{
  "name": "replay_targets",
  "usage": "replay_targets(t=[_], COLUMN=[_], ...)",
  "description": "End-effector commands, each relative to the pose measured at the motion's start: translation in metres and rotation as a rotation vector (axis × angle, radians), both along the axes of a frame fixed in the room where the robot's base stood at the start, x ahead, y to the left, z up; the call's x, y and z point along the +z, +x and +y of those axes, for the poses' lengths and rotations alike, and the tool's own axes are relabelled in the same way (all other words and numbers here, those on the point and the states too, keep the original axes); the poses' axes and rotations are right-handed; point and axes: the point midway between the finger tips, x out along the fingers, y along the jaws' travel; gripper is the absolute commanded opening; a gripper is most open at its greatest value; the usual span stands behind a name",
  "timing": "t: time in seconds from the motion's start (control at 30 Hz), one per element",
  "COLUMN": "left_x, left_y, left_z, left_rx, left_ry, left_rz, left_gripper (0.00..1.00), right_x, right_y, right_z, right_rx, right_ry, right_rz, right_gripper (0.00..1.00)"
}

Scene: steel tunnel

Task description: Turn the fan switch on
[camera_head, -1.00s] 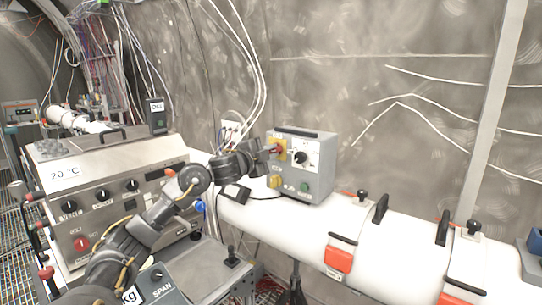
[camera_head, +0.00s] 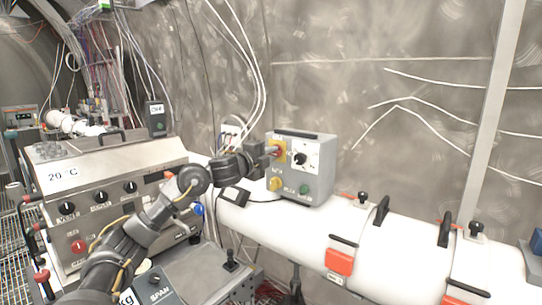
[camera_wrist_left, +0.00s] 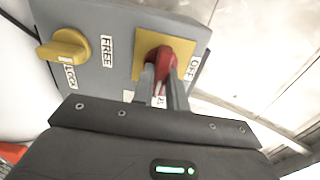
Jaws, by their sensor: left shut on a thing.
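A grey control box (camera_head: 313,185) stands on the white pipe in the head view. Its left face carries a red switch knob on a yellow plate (camera_head: 280,148) and a yellow knob (camera_head: 275,184) below it. My left gripper (camera_head: 270,152) reaches the red knob from the left. In the left wrist view the gripper (camera_wrist_left: 163,95) is shut with its fingers on either side of the red knob (camera_wrist_left: 168,62), in front of the yellow plate (camera_wrist_left: 139,48). A label reading OFF (camera_wrist_left: 194,68) sits beside the plate. The yellow knob (camera_wrist_left: 66,48) has FREE and LOCK labels. My right gripper is not in view.
A steel instrument panel (camera_head: 115,200) with several dials stands at the left. The white pipe (camera_head: 380,245) with orange-labelled clamps runs to the lower right. Cables hang along the metal wall (camera_head: 330,90) behind the box.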

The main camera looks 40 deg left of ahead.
Motion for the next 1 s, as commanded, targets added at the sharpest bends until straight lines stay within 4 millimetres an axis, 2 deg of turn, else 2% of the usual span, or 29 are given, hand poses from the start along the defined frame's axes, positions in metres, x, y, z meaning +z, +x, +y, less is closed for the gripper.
replay_targets(t=[0.17, 0.2, 0.37, 0.73, 0.87, 1.0], left_x=[-0.001, -0.001, -0.001, -0.002, -0.004, -0.005], left_y=[0.0, 0.0, 0.0, -0.006, -0.026, -0.055], left_z=[0.0, 0.0, 0.0, 0.0, 0.0, -0.001], left_rx=[-0.001, -0.001, -0.001, 0.0, 0.0, 0.0], left_ry=[0.003, 0.003, 0.002, 0.002, 0.007, 0.009], left_rz=[0.003, 0.003, 0.002, 0.001, 0.001, 0.002], left_gripper=[0.0, 0.16, 0.36, 0.36, 0.36, 0.36], right_x=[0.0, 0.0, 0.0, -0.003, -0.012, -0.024], right_y=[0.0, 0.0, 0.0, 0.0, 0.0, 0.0], right_z=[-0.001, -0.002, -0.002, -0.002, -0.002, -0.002], right_rx=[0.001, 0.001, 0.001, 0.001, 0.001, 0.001], right_ry=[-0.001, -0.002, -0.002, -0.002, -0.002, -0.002], right_rz=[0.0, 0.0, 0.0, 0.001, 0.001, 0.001], right_gripper=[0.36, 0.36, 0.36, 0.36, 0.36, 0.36])
